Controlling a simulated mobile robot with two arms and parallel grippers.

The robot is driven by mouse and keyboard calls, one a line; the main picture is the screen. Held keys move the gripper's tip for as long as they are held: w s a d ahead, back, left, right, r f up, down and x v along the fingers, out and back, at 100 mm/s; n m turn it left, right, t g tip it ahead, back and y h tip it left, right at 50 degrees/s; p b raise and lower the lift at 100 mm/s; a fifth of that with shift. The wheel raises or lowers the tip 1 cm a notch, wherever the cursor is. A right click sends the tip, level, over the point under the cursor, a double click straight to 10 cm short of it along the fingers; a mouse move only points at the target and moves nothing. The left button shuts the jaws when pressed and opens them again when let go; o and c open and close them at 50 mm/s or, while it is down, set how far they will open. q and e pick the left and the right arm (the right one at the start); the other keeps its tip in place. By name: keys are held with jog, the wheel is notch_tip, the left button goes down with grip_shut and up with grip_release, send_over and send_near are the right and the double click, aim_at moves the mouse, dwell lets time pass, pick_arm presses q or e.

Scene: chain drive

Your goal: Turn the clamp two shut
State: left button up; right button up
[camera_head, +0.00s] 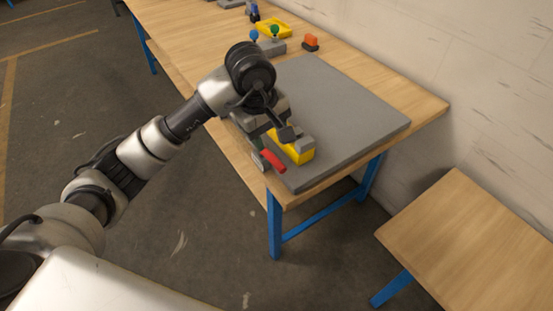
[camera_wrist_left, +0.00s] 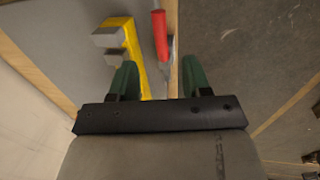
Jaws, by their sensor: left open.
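A yellow clamp body (camera_head: 297,152) with grey blocks sits at the near edge of the grey plate (camera_head: 340,100). Its red handle (camera_head: 273,160) lies beside it at the table edge. I take this as clamp two; no label is readable. My left gripper (camera_head: 262,150) is over the handle side of the clamp, partly hidden by its own wrist. In the left wrist view the yellow body (camera_wrist_left: 130,40) and red handle (camera_wrist_left: 160,35) lie ahead of the green fingers (camera_wrist_left: 160,78). The fingers are apart, with the handle's grey lower end between them; contact cannot be told.
A second wooden table (camera_head: 470,235) is at the right. Most of the grey plate is clear.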

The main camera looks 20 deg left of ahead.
aim_at(277, 162)
pick_arm(q)
jog(key=f, duration=0.3)
jog(key=w+d+f, duration=0.1)
jog(key=f, duration=0.5)
jog(key=shift+w+d+f+p, duration=0.15)
jog(key=shift+w+f+p, duration=0.1)
jog(key=shift+f+p, duration=0.15)
grip_shut()
